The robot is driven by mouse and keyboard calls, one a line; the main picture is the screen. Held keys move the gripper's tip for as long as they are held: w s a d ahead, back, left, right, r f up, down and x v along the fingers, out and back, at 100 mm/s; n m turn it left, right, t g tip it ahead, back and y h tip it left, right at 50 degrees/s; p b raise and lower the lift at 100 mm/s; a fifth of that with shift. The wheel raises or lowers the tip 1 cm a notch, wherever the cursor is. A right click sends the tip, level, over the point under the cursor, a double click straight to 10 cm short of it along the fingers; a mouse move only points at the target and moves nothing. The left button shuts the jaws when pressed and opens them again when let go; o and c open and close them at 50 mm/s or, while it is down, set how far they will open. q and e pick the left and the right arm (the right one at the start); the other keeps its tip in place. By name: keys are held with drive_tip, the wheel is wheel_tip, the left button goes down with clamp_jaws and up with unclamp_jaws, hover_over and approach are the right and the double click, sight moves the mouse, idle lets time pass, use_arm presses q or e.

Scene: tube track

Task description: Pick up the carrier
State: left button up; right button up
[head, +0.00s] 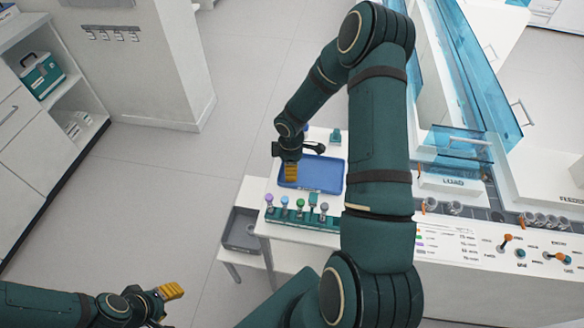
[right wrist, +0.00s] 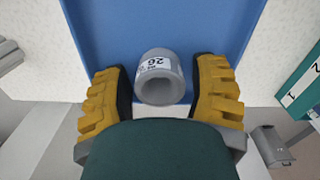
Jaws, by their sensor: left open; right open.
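The carrier (right wrist: 160,77), a grey hollow cylinder with a white label reading 26, lies between the fingers of my right gripper (right wrist: 163,92) in the right wrist view. The fingers are open, with a gap on each side of it. It is by the edge of the blue tray (right wrist: 95,25); I cannot tell what it rests on. In the head view my right gripper (head: 291,171) is over the left side of the blue tray (head: 325,177), and the carrier there is hidden. My left gripper (head: 170,292) is open and empty at lower left, away from the table.
A teal rack (head: 302,217) with several coloured-cap tubes stands in front of the tray. A grey bin (head: 240,232) is beside the table. Several grey cups (head: 443,207) sit on the machine by the LOAD sign (head: 453,183). The floor at left is clear.

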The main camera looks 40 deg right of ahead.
drive_tip(key=shift+c, duration=0.4)
drive_tip(key=c, duration=0.6)
drive_tip(key=shift+r, duration=0.1)
drive_tip(key=shift+r+p, duration=2.95)
drive_tip(key=shift+r, duration=4.5)
